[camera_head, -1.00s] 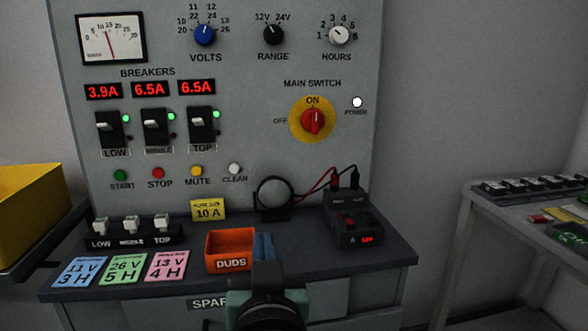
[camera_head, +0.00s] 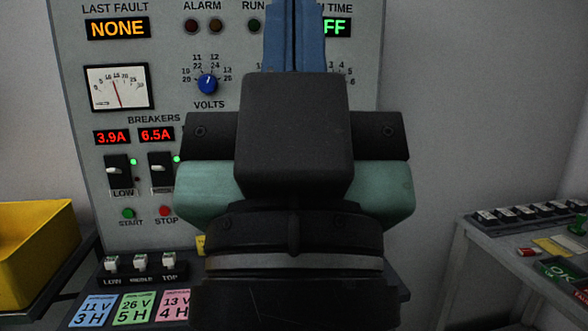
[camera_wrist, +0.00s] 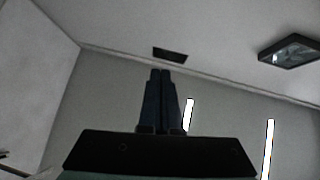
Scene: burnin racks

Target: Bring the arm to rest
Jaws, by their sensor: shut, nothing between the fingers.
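My gripper (camera_head: 292,40) stands upright in the middle of the head view, close to the camera, with its blue fingers pointing up and pressed together. Nothing shows between the fingers. My wrist hides the middle and right of the grey control panel (camera_head: 160,68). In the wrist view my gripper (camera_wrist: 161,72) is also shut, pointing toward the upper wall and ceiling, with nothing near its tips.
The bench with colored cards (camera_head: 133,309) and small switches (camera_head: 140,265) lies low at left. A yellow bin (camera_head: 38,240) stands at far left. A side table (camera_head: 480,232) with parts is at right. A ceiling lamp (camera_wrist: 290,50) shows in the wrist view.

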